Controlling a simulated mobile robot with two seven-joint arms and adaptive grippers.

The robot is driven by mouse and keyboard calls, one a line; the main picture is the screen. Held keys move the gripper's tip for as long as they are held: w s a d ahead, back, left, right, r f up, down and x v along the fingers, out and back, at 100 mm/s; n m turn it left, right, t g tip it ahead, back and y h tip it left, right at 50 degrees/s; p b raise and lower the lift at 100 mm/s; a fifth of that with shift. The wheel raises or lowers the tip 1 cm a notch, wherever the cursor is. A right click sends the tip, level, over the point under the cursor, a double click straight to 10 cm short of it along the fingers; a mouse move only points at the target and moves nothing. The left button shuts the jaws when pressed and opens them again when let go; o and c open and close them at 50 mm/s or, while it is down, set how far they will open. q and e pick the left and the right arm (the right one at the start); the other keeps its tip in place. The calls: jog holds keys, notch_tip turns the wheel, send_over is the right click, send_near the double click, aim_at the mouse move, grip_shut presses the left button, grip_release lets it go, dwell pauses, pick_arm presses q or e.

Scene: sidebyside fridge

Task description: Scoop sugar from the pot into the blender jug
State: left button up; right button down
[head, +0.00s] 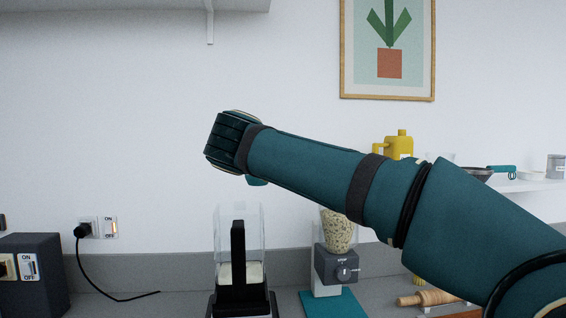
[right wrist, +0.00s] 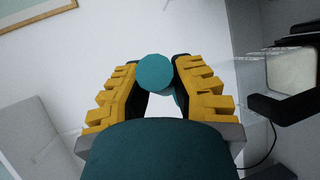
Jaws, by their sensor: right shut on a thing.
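My right arm reaches in from the right in the head view, with its gripper (head: 226,141) up in front of the wall, above and apart from a clear jug (head: 257,222). In the right wrist view my right gripper (right wrist: 157,76) is shut on a teal round-ended tool (right wrist: 155,72), likely the scoop; a bit of teal shows below the gripper in the head view. The scoop's bowl and any load are hidden. The clear jug has a black handle and base, appears to be the blender jug, and holds something white. I cannot make out a sugar pot.
A rolling pin (head: 428,298) lies farther right. A yellow pot (head: 398,146) and a pan are on the right shelf. A dark box (head: 35,280) and cord are left.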

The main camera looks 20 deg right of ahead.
jog(key=shift+f, duration=0.1)
jog(key=w+a+n+t+h, duration=0.1)
jog(key=w+a+n, duration=0.4)
jog(key=n, duration=0.6)
jog(key=w+a+n+t+h+b, duration=0.1)
jog(key=w+a+n+h, duration=0.2)
jog(key=a+n, duration=0.6)
jog(key=shift+w+f+n, duration=0.4)
jog(key=shift+w+n, duration=0.5)
jog(key=shift+w, duration=0.45)
dwell(3.4)
jog(key=shift+h, duration=0.3)
